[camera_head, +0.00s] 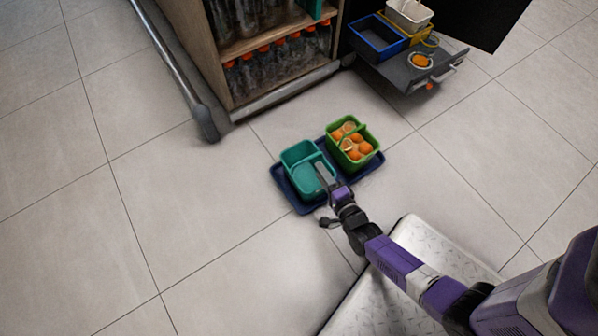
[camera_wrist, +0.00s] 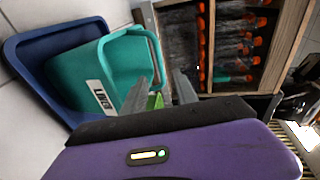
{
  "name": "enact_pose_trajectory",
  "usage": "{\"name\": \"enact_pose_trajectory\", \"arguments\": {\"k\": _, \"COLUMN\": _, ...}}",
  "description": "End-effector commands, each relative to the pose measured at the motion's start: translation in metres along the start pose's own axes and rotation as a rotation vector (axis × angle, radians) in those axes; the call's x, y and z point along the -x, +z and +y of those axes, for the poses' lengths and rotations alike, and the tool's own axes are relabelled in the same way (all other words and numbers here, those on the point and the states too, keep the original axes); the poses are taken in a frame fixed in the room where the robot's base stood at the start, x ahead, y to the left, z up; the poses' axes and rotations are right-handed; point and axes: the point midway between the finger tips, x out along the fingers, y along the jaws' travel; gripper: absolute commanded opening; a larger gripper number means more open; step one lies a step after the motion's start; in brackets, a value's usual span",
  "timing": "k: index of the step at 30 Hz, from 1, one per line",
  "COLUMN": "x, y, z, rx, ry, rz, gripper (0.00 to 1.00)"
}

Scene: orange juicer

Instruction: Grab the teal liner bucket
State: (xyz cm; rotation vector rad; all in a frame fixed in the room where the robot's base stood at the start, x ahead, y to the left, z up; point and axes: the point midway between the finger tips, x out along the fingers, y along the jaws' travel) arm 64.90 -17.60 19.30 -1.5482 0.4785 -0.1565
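The teal liner bucket (camera_head: 291,158) stands upright on a dark blue tray (camera_head: 283,184) on the floor. In the wrist view the bucket (camera_wrist: 85,72) fills the upper left, with a white label on its side and its handle rim to the right. My gripper (camera_head: 321,174) reaches over the bucket's near right side in the head view. In the wrist view its two grey fingers (camera_wrist: 160,78) are apart, with the left finger close to the bucket's wall and handle. Whether they touch the bucket I cannot tell. A bit of green shows between the fingers.
A green bucket of oranges (camera_head: 364,162) stands just right of the teal one on the tray. Behind is a wooden cabinet with orange-capped bottles (camera_head: 270,60). A grey shelf (camera_head: 405,75) with blue and yellow bins is at upper right. Floor at left is clear.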

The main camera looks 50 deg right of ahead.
Motion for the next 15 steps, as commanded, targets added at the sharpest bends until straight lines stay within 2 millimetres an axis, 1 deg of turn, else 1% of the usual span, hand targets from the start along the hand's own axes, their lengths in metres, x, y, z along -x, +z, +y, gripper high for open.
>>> {"name": "enact_pose_trajectory", "arguments": {"k": 4, "x": -0.007, "y": 0.0, "z": 0.0, "rx": -0.036, "ry": -0.004, "rz": 0.0, "gripper": 0.35}}
{"name": "enact_pose_trajectory", "arguments": {"k": 9, "x": -0.024, "y": 0.001, "z": 0.001, "rx": -0.035, "ry": -0.004, "rz": -0.001, "gripper": 0.35}}
{"name": "enact_pose_trajectory", "arguments": {"k": 13, "x": -0.032, "y": 0.001, "z": 0.001, "rx": -0.034, "ry": -0.004, "rz": 0.0, "gripper": 0.35}}
{"name": "enact_pose_trajectory", "arguments": {"k": 15, "x": -0.04, "y": 0.002, "z": 0.001, "rx": -0.035, "ry": -0.004, "rz": 0.0, "gripper": 0.35}}
